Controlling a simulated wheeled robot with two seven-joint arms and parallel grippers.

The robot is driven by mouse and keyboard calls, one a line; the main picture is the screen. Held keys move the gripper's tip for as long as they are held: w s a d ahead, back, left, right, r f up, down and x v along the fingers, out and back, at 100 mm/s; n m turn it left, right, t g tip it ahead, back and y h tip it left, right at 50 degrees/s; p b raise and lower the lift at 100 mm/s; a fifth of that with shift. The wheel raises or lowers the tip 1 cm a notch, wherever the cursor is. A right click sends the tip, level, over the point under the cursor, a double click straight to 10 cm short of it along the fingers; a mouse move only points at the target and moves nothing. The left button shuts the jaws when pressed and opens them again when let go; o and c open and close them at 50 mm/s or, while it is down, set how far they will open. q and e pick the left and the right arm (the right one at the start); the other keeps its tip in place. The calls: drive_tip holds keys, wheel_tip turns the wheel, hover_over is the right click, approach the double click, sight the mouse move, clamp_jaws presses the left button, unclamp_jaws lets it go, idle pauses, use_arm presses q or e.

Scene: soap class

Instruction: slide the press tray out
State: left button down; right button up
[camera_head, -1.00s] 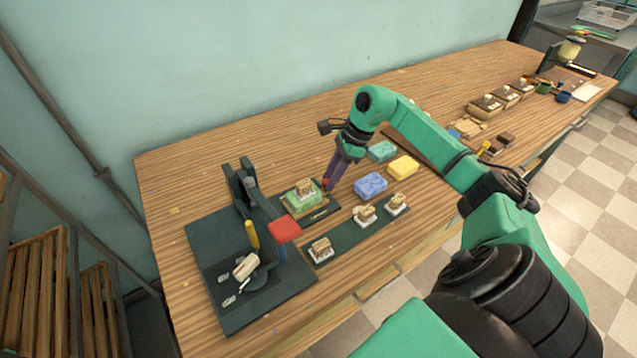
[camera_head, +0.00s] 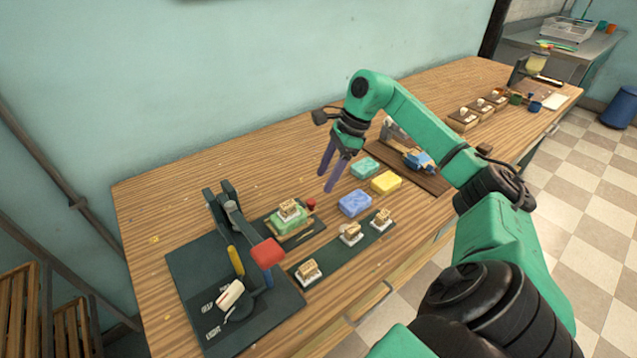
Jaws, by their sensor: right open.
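The press tray (camera_head: 315,229) is a flat dark plate lying on the table just right of the lever press (camera_head: 228,208). A green soap (camera_head: 285,227) with a light stamp block (camera_head: 289,208) on top sits on it. A small red knob (camera_head: 311,203) stands at the tray's far right side. My right gripper (camera_head: 326,184) is open and empty, its two purple fingers pointing down above and behind the knob, apart from it. My left gripper is not in view.
The press has a red-ended lever (camera_head: 267,252) and a dark base (camera_head: 185,265). Blue (camera_head: 354,203), yellow (camera_head: 385,181) and teal (camera_head: 365,168) soaps lie to the right. A green mat (camera_head: 335,260) with several stamps lies in front. The table behind the press is clear.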

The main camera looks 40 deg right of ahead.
drive_tip(key=v, duration=0.8)
drive_tip(key=shift+p, duration=0.35)
drive_tip(key=shift+a, duration=0.1)
